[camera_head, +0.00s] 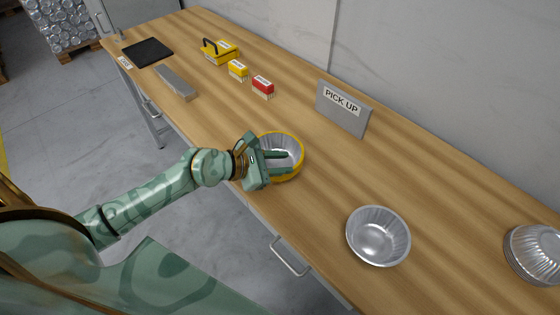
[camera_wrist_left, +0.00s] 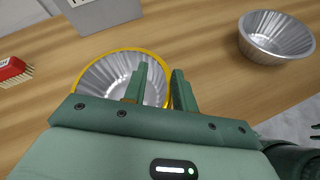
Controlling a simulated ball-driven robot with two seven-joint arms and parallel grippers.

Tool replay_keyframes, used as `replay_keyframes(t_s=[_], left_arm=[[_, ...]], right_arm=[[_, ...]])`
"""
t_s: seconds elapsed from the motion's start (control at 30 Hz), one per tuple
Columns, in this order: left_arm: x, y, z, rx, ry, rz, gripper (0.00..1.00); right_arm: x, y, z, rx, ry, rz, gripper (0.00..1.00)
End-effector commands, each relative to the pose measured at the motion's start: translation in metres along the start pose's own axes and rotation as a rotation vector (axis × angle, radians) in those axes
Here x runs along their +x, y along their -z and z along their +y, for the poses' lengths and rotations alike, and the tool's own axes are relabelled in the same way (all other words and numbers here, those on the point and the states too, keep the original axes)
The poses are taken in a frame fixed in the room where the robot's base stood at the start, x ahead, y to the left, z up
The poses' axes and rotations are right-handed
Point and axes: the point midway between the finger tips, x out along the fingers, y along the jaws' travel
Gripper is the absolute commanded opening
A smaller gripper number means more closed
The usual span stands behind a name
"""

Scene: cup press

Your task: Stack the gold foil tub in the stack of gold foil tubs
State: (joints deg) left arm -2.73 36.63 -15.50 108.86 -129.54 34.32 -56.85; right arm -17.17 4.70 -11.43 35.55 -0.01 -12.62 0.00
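The gold foil tub (camera_head: 293,143), silver inside with a yellow rim and outer wall, stands upright on the wooden table. It also shows in the left wrist view (camera_wrist_left: 98,80). My left gripper (camera_head: 285,162) is at the tub, with its fingers over the near part of the opening. In the left wrist view the fingers (camera_wrist_left: 160,80) are apart, one over the inside of the tub and one by its right rim. I cannot tell whether they touch the wall. No stack of gold tubs shows.
A grey PICK UP sign (camera_head: 343,108) stands behind. Table between tubs is clear.

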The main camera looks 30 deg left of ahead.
Motion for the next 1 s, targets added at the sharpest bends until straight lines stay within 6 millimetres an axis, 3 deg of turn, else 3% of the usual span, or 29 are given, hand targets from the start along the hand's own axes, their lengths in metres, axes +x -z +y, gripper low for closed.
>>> replay_keyframes(t_s=[0.2, 0.33, 0.7, 1.0], left_arm=[[-0.001, -0.001, 0.000, 0.000, 0.000, 0.000, 0.27], [-0.007, -0.014, 0.004, 0.001, -0.001, -0.003, 0.27], [-0.093, -0.010, 0.003, 0.002, 0.003, 0.005, 0.27], [-0.124, -0.010, 0.003, -0.001, 0.001, 0.001, 0.27]], right_arm=[[-0.001, 0.000, 0.000, 0.001, 0.000, 0.000, 0.36], [-0.008, 0.002, 0.001, 0.001, -0.001, 0.003, 0.36], [-0.015, 0.004, 0.000, 0.001, -0.001, 0.007, 0.36], [-0.016, 0.005, -0.002, 0.001, 0.001, 0.008, 0.36]])
